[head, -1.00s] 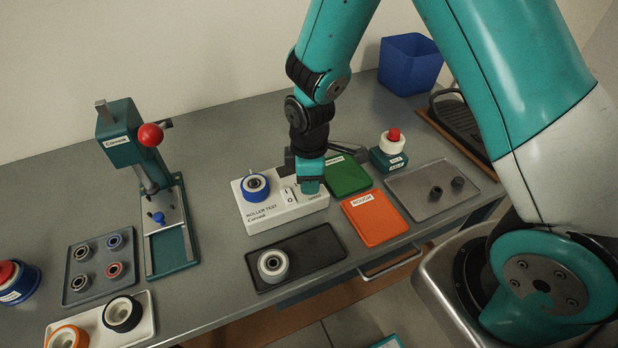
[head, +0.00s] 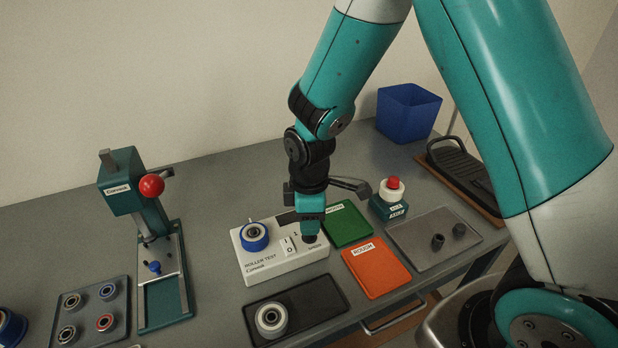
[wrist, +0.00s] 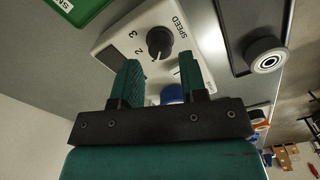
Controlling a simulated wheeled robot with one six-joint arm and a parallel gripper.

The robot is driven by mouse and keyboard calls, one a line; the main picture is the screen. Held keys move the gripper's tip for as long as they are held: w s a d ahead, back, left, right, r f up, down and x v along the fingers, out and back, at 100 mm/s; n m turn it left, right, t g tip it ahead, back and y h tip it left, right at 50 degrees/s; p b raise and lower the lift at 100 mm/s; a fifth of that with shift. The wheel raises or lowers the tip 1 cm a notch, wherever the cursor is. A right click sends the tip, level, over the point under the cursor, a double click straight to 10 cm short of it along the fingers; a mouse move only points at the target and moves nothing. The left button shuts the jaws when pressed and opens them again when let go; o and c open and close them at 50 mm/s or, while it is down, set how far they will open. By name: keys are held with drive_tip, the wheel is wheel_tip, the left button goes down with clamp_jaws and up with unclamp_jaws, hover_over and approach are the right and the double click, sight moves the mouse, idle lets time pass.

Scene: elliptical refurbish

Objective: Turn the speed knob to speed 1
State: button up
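The roller test box (head: 285,262) is white and stands mid-table, with a blue roller (head: 254,236) and a switch (head: 288,246) on it. The black speed knob (head: 310,238) is at its right end, just below my gripper (head: 312,222). In the wrist view the knob (wrist: 160,42) lies past the fingertips, in line with the gap, and looks apart from them. A pale pointer mark faces the picture's bottom. The numbers 2 and 3 show left of it; the 1 cannot be made out. My gripper (wrist: 160,75) is open and empty.
A green pad (head: 346,224) and an orange pad (head: 376,268) lie right of the box. A black tray (head: 325,295) with a grey roller (head: 271,319) lies in front. A red-topped button (head: 392,190) stands behind right, and a green press (head: 150,215) stands left.

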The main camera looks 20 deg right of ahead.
wheel_tip(320, 180, up, 14)
drive_tip(key=b, duration=0.1)
idle(0.5)
